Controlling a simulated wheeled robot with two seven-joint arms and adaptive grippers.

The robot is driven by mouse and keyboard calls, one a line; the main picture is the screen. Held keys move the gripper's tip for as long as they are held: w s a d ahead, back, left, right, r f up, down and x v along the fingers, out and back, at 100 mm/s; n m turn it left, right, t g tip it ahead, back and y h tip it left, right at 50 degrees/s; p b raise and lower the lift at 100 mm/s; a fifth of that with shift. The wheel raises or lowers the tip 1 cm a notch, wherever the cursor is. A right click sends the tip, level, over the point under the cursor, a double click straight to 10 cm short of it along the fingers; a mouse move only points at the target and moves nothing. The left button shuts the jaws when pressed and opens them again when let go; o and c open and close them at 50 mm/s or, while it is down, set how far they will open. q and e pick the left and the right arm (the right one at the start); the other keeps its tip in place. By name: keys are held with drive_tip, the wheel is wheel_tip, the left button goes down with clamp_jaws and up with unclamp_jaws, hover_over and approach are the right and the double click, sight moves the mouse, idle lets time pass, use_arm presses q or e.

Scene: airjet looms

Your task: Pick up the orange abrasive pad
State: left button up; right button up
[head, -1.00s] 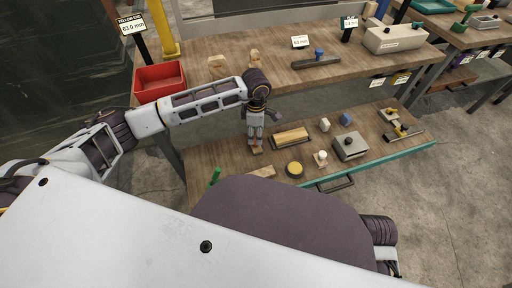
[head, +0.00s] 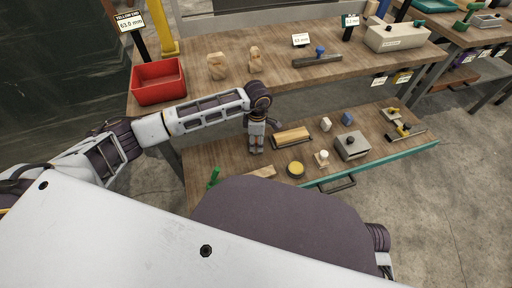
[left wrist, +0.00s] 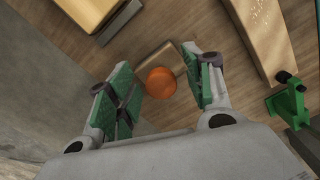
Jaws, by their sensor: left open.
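The orange abrasive pad shows in the left wrist view as a round orange piece (left wrist: 160,84) against a small wooden block (left wrist: 158,60). It lies in the gap between the green-padded fingers of my left gripper (left wrist: 163,98), which is open and appears to touch nothing. In the head view my left gripper (head: 256,149) points down at the left part of the lower bench shelf, and I cannot make out the pad there; the gripper seems to hide it. My right gripper is in neither view.
On the lower shelf (head: 215,157), a wooden-topped brush-like block (head: 291,137), a round yellow tin (head: 295,169) and a grey block with a black knob (head: 351,146) stand to the right. A green-handled tool (head: 213,177) is at front left. A red bin (head: 158,82) sits above.

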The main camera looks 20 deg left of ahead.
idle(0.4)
use_arm(q)
clamp_jaws()
drive_tip(key=shift+r, duration=0.1)
drive_tip(key=shift+r+p, duration=0.3)
drive_tip(key=shift+r, duration=0.5)
wheel_tip(320, 180, up, 7)
drive_tip(key=shift+r+p, duration=0.15)
drive_tip(key=shift+p, duration=0.8)
wheel_tip(320, 180, up, 9)
drive_tip(key=p, duration=0.2)
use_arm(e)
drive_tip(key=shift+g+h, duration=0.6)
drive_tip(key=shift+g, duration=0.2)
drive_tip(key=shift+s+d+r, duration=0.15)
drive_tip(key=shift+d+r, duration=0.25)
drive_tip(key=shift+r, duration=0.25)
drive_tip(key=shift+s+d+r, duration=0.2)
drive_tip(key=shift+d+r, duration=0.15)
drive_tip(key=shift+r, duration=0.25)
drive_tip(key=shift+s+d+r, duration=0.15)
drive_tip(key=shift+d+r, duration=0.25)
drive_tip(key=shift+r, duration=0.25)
